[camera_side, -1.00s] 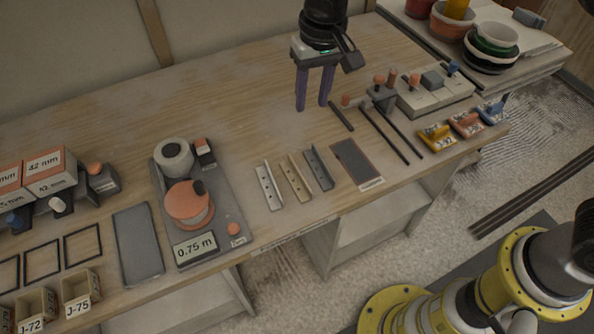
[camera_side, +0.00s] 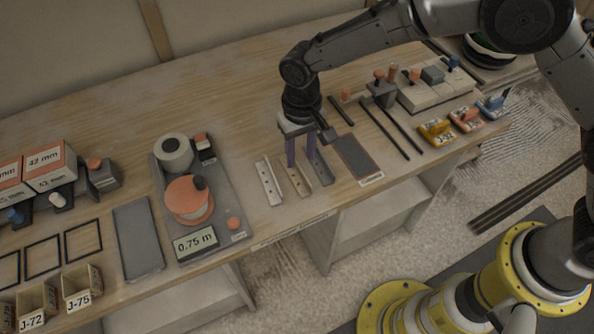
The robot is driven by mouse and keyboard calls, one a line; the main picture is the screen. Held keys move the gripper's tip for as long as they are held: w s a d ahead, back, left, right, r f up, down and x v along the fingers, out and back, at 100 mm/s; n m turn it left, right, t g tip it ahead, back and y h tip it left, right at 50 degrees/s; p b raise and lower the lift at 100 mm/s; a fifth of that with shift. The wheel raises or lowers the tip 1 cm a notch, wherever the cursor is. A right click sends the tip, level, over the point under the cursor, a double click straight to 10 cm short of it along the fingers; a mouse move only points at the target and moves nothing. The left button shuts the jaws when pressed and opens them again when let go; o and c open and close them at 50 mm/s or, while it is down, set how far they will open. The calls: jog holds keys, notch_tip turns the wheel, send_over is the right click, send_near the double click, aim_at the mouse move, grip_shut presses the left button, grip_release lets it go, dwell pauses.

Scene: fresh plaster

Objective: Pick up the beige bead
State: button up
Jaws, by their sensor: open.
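The beige bead (camera_side: 300,186) is a short angled strip with holes, lying on the wooden table between a pale white bead (camera_side: 268,185) and a grey bead (camera_side: 321,170). My gripper (camera_side: 302,160) points down over the far part of the beige bead, its two purple fingers apart. The fingers hide the far end of the beige bead and part of the grey one. I cannot tell whether the fingertips touch anything. Nothing shows held between them.
A grey tray (camera_side: 222,212) with spools and a 0.75 m display stands to the left. A dark flat plate (camera_side: 354,156) and thin dark rods (camera_side: 384,134) lie to the right. The table's front edge is close. The back of the table is clear.

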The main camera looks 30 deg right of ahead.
aim_at(300, 169)
notch_tip(300, 169, down, 4)
jog(key=shift+s+a+f, duration=0.1)
grip_shut()
dwell(0.4)
